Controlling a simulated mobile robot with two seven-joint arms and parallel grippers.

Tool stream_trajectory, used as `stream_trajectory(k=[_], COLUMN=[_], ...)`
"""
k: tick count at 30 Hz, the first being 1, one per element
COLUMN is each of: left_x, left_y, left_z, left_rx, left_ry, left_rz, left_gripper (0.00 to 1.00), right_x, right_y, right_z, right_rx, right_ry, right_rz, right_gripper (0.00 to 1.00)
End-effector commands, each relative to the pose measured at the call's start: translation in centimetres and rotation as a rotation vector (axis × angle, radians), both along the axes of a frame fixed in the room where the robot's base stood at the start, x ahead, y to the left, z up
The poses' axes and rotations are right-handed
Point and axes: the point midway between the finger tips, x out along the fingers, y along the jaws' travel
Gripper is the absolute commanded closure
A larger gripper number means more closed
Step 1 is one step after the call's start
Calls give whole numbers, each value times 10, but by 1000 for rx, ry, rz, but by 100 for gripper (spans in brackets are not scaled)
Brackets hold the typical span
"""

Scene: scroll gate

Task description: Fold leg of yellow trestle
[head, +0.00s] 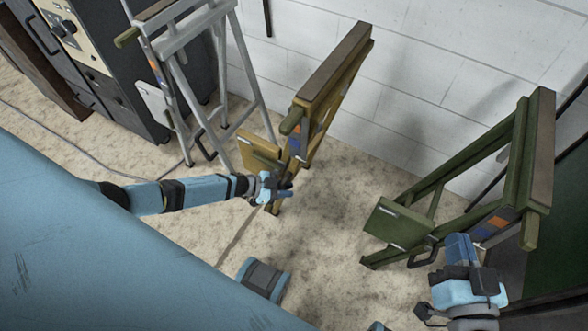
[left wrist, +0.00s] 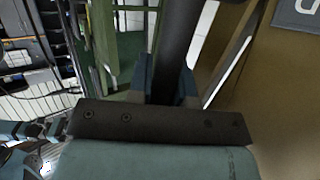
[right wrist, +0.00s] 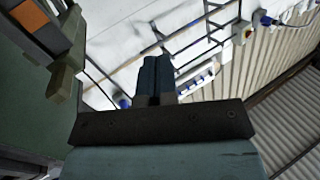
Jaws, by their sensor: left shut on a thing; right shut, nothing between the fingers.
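The yellow trestle (head: 326,92) stands near the white wall in the middle of the head view, with a brown top strip. A yellow panel (head: 258,152) juts out from its left side, low down. My left gripper (head: 284,190) is at the trestle's lower near side. In the left wrist view it (left wrist: 170,85) is shut on a dark bar (left wrist: 180,40), which looks like the trestle's handle; the gripper hides this in the head view. My right gripper (head: 459,247) is shut and empty beside the green trestle; its closed fingers show in the right wrist view (right wrist: 156,78).
A green trestle (head: 512,165) stands at the right, with a black handle (head: 424,252). A grey-white trestle (head: 190,50) stands at the left next to a dark cabinet (head: 125,75). Speckled floor (head: 335,220) is clear between the yellow and green trestles.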

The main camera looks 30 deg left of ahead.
Motion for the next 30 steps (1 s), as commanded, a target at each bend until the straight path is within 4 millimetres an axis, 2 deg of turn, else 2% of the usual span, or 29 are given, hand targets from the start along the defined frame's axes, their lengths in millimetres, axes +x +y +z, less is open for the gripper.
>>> stream_trajectory(k=[1, 5, 6, 7, 8, 15, 19, 23, 27, 30], left_x=[2, 2, 2, 2, 2, 2, -3, -14, -31, -43], left_y=[7, 9, 9, 9, 9, 7, 12, 28, 54, 72], left_z=[0, 0, 0, 0, 0, 0, 3, 12, 24, 32], left_rx=[11, 13, 13, 13, 13, 8, 9, 9, 11, 12], left_ry=[-4, -4, -4, -4, -4, -3, -2, -1, -1, -1], left_rz=[5, 7, 7, 7, 7, 5, 6, 6, 6, 6], left_gripper=[100, 100, 79, 72, 71, 71, 71, 71, 71, 71], right_x=[0, 0, 0, 0, 0, 0, 0, 1, -6, -9], right_y=[0, 0, 0, 0, 0, 0, 0, -3, -14, -19], right_z=[0, 0, 0, 0, 0, 0, 2, 0, -30, -39], right_rx=[0, 0, 0, 0, 0, 1, -4, -28, -85, -112], right_ry=[0, -1, -1, -1, -1, -1, 5, 31, 144, 187], right_rz=[0, 0, 0, 0, 0, 1, 1, -6, -29, -36], right_gripper=[100, 100, 100, 100, 100, 100, 100, 100, 100, 100])
